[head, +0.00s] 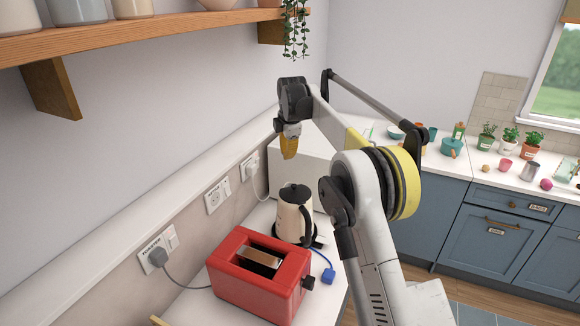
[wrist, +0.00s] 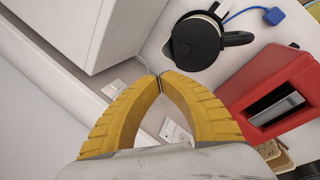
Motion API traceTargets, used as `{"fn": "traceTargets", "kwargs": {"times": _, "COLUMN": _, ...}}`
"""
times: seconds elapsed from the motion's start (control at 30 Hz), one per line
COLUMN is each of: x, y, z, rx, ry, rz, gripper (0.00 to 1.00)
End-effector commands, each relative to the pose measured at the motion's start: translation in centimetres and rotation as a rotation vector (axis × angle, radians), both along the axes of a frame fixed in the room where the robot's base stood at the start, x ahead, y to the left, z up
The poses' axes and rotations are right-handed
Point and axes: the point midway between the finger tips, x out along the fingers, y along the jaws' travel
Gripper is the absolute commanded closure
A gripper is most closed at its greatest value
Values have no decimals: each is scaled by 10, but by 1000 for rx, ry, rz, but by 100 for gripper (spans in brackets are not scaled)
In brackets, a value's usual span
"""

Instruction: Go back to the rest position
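My gripper (head: 289,150) hangs fingers down from my raised, bent arm, above the white counter and near the wall in the head view. Its yellow fingers also show in the wrist view (wrist: 160,78), where their tips meet with nothing visible between them. The gripper is shut and empty. In the head view it shows in front of a white box-shaped appliance (head: 309,167), above and behind the cream kettle (head: 289,220). The gripper appears clear of both, though the exact height is hard to tell.
A red toaster (head: 235,289) stands on the counter before the kettle, with a blue plug (head: 329,276) beside it. Wall sockets (head: 216,196) line the left wall. A wooden shelf (head: 130,38) with a trailing plant (head: 296,30) is overhead. Potted herbs (head: 509,136) stand on the far counter.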

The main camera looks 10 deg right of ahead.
Motion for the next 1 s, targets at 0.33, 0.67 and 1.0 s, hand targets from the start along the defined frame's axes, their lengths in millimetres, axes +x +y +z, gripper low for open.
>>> {"fn": "traceTargets", "kwargs": {"times": 0.33, "x": -10, "y": -3, "z": 35, "rx": 19, "ry": -10, "rz": -58, "gripper": 100}}
{"fn": "traceTargets", "kwargs": {"times": 0.67, "x": -124, "y": -24, "z": 63, "rx": 192, "ry": -83, "rz": -500, "gripper": 100}}
{"fn": "traceTargets", "kwargs": {"times": 1.0, "x": -298, "y": -44, "z": 15, "rx": 433, "ry": -157, "rz": -993, "gripper": 100}}
